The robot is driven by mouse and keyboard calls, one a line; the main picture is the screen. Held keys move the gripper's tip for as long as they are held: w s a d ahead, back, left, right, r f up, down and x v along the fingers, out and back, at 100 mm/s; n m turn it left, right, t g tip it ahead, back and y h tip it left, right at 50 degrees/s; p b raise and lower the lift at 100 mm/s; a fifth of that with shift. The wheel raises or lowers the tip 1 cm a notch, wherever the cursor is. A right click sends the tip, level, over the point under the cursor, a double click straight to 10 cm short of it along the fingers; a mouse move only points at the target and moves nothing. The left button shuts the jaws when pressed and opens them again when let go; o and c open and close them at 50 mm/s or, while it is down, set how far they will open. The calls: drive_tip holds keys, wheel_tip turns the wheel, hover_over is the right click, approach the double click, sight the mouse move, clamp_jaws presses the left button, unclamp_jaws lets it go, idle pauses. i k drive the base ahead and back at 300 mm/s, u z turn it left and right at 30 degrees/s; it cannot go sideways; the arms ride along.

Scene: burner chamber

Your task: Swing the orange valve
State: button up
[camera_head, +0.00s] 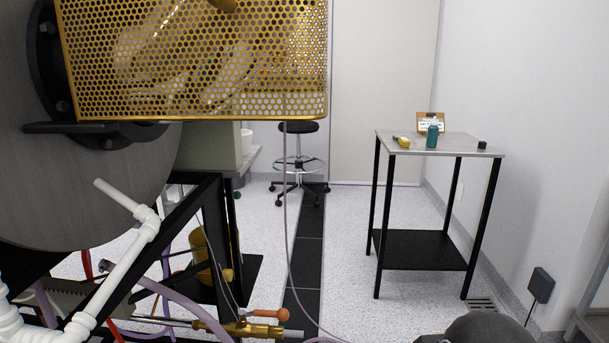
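The orange valve handle (269,314) shows low in the head view, a little left of the middle. It is a short lever with a rounded orange end, lying roughly level and pointing right. It sits on a brass valve body (238,328) in line with a thin pipe. A pale tube end sticks out to the right just below the handle. My gripper is not in view, so its distance from the valve and its state do not show.
A perforated gold guard (200,60) overhangs at upper left. White pipe (120,262) and black frame bars stand left of the valve. A thin purple hose (287,220) hangs close by. A dark rounded shape (490,331) is at bottom right. A table (455,144) and stool (298,127) stand behind.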

sight(283, 314)
drive_tip(key=k, duration=1.25)
drive_tip(key=u, duration=0.65)
drive_tip(key=i, duration=1)
drive_tip(key=u, duration=0.7)
